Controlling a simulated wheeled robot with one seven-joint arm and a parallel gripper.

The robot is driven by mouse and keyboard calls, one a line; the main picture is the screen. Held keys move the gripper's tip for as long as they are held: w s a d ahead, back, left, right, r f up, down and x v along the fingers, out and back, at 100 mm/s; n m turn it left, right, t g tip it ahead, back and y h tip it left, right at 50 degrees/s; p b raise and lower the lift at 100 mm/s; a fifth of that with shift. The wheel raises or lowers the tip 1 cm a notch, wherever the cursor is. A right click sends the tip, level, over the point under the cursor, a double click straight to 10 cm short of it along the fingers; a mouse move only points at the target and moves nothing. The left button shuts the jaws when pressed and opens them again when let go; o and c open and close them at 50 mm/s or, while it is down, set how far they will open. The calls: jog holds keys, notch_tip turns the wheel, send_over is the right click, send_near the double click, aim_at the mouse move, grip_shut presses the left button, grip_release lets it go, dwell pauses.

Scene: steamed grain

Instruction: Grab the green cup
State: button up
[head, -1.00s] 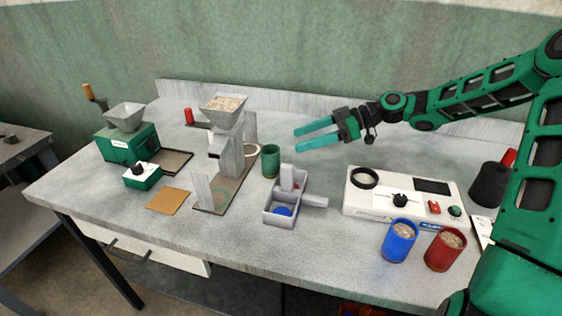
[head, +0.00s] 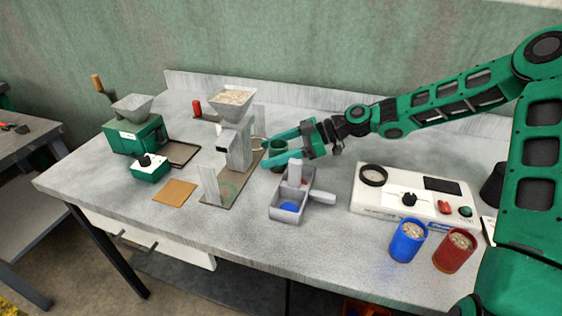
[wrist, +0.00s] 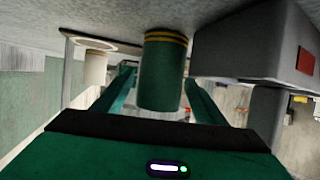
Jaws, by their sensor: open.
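The green cup (head: 278,149) stands on the grey table, just right of the grey hopper stand. My gripper (head: 266,153) is low over the table at the cup, its two green fingers open and reaching to the left. In the head view the fingers partly hide the cup. In the wrist view, which shows the table at the top, the cup (wrist: 162,75) with its yellow bands is between the two spread fingers (wrist: 160,95). I see a gap at the right finger; contact at the left is unclear.
A grey tray (head: 274,211) with a blue item sits close in front of the cup. The hopper stand (head: 238,150) is to the left. A white device (head: 395,206), a blue cup (head: 406,243) and a red cup (head: 453,252) of grain are to the right.

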jog(key=shift+x, duration=0.75)
jog(key=shift+c, duration=0.2)
jog(key=c, duration=1.1)
